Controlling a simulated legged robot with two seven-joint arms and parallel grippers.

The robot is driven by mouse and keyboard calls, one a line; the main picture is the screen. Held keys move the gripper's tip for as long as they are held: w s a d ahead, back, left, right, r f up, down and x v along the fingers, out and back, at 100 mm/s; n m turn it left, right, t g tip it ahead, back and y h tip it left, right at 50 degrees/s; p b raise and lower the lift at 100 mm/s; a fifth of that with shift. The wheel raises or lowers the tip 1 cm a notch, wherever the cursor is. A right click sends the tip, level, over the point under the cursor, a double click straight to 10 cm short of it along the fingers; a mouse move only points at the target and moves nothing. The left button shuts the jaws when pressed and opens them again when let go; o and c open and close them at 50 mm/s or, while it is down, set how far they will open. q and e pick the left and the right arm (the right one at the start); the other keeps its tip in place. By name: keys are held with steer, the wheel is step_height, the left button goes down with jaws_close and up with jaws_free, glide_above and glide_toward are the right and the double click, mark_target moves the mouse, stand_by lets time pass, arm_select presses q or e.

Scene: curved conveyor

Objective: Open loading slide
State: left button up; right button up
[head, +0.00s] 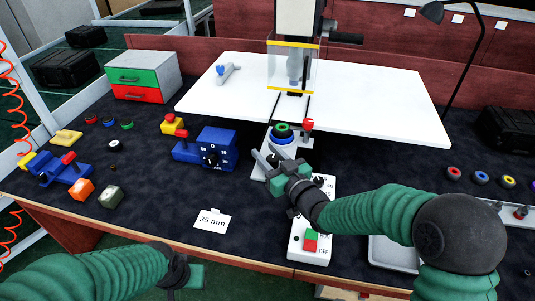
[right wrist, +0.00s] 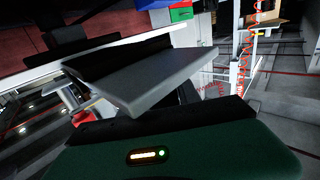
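The grey loading slide assembly (head: 259,172) lies in front of the white machine table in the head view, partly hidden by my right gripper. A green ring and a blue ring (head: 282,138) are stacked on it. A red knob (head: 308,125) stands just to their right. My right gripper (head: 265,158) is low at the near side of the slide, below the rings. Its fingers are small here, and contact with the slide cannot be made out. The right wrist view shows a grey slab-like part (right wrist: 145,80) close up. My left gripper (head: 188,275) is low at the bottom edge, away from the slide.
A white control box with a red and green switch (head: 311,242) lies below my right gripper. A blue dial unit (head: 212,150) is to the left, with a "35 mm" card (head: 212,221) nearer. Coloured rings (head: 480,178) lie at the right. Dark bench surface is free around the card.

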steer(key=shift+o, duration=1)
steer(key=shift+a, duration=0.1)
steer(key=b+v, duration=0.6)
steer(key=v, duration=1)
steer(key=shift+s+d, duration=0.2)
steer(key=shift+s, duration=0.1)
steer(key=shift+f, duration=0.1)
